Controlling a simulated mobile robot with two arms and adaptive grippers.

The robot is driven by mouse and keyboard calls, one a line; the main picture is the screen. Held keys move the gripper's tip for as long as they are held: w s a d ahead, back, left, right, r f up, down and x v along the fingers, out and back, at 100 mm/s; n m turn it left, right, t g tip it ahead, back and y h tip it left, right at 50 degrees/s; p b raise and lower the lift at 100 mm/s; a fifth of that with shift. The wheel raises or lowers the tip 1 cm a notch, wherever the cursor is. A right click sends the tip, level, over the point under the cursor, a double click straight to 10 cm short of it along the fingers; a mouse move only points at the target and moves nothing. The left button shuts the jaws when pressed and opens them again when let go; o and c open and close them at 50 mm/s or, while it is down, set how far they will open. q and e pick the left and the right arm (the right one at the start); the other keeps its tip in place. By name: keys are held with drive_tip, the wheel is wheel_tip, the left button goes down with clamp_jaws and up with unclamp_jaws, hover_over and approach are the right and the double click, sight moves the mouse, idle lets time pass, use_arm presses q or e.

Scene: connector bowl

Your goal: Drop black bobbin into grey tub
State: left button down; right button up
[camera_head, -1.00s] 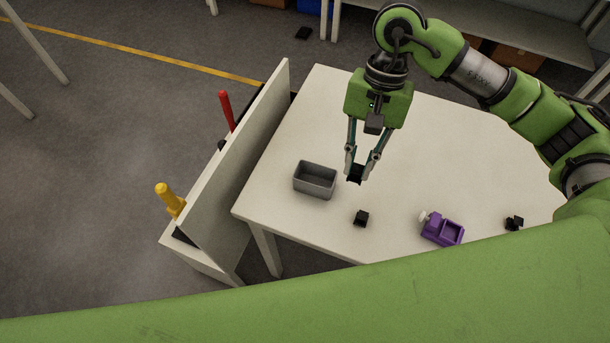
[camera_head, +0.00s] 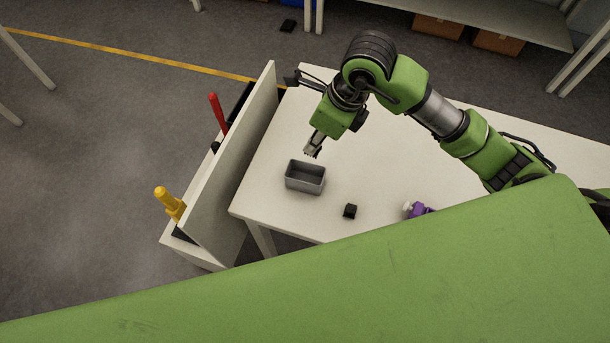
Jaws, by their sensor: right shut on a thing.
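The grey tub (camera_head: 305,188), an open rectangular box, stands on the white table near its left edge. It looks empty. My right gripper (camera_head: 312,151) is just behind the tub's far rim, pointing down, seen close to end-on. It is shut on a small dark piece, mostly hidden by the fingers, which I take to be the black bobbin (camera_head: 310,154). Its height above the table is hard to tell. My left gripper is not in view.
A small black block (camera_head: 350,211) lies right of and nearer than the tub. A purple part (camera_head: 421,209) is half hidden by my green body. A pale upright panel (camera_head: 232,165) borders the table's left side, with red (camera_head: 217,112) and yellow (camera_head: 168,203) handled tools beyond it.

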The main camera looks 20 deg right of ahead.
sight(318, 151)
drive_tip(key=shift+f+b, duration=1.65)
drive_tip(key=shift+f, duration=1.35)
drive_tip(key=o, duration=0.9)
drive_tip(key=shift+o, duration=0.2)
drive_tip(key=shift+r, duration=0.1)
drive_tip(key=v, duration=1.1)
drive_tip(key=shift+d+r, duration=0.15)
drive_tip(key=shift+r, duration=0.25)
